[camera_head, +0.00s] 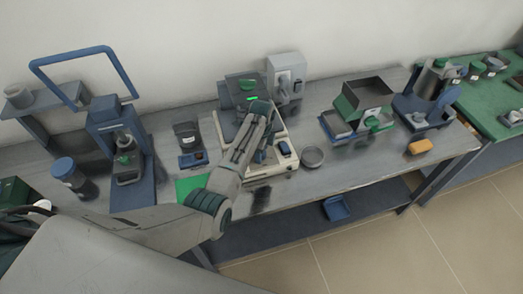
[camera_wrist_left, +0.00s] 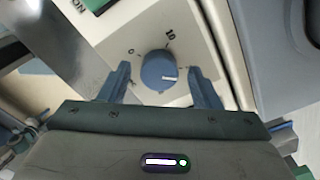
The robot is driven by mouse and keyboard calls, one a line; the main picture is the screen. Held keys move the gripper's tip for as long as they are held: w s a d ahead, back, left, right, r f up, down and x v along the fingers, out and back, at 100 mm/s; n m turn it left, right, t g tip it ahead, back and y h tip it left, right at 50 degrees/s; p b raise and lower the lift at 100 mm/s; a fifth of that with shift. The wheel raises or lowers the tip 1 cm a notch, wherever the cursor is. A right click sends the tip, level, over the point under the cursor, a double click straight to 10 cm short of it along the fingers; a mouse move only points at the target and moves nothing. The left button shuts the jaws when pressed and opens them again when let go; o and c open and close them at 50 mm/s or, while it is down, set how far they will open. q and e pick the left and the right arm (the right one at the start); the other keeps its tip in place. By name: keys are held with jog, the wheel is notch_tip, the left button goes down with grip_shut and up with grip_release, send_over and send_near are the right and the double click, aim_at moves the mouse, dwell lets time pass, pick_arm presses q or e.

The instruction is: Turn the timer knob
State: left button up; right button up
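The timer knob (camera_wrist_left: 158,70) is a round blue-grey dial with a white pointer line, set on a cream panel with printed marks including "0" and "10". In the wrist view, my left gripper (camera_wrist_left: 160,86) is open, with one finger on each side of the knob. A gap shows between each finger and the knob; the depth to the panel is hard to tell. In the head view, my left gripper (camera_head: 258,110) is over the cream device (camera_head: 262,170) on the bench, and I cannot make out the knob there. My right gripper is not in view.
A grey box-shaped unit (camera_head: 286,75) stands behind the device. A round grey dish (camera_head: 313,157) lies to its right, and a blue press-like stand (camera_head: 128,165) is at the left. A green-fronted open box (camera_head: 364,100) is farther right. Bare bench shows near the front edge.

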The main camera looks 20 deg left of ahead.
pick_arm(q)
jog(key=shift+r, duration=0.2)
jog(key=r, duration=0.3)
jog(key=shift+s+d, duration=0.15)
jog(key=shift+s, duration=0.25)
jog(key=s+d, duration=0.2)
jog(key=s, duration=0.5)
jog(key=s+d+r, duration=0.1)
jog(key=s+d, duration=0.1)
jog(key=s, duration=0.5)
jog(key=shift+s+r, duration=0.3)
